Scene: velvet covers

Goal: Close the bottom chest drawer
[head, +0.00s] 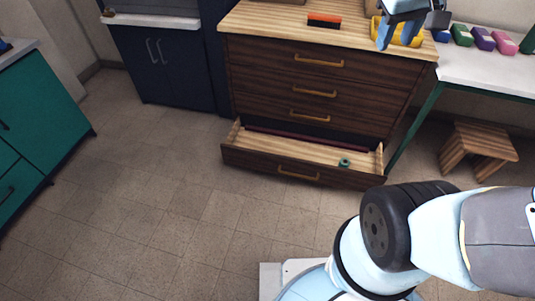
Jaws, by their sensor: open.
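The dark wooden chest (290,75) stands at the back centre with a pale wooden top. Its bottom drawer (240,155) is pulled well out toward me. The drawer front carries a brass handle (298,174). A small teal ring-shaped thing (344,162) lies inside the drawer, right of its middle. The drawers above are shut. My gripper (410,30) is partly in view at the top right, in front of or over the right end of the chest top, high above the open drawer. Its fingers are apart, and nothing shows between them that I can tell is held.
An orange-and-black block (324,20) and a yellow thing (400,32) are on the chest top. A white table (480,75) with coloured items stands right, a wooden stool (478,150) below it. Teal cabinets (40,120) stand left. The tiled floor (180,200) before the drawer is clear.

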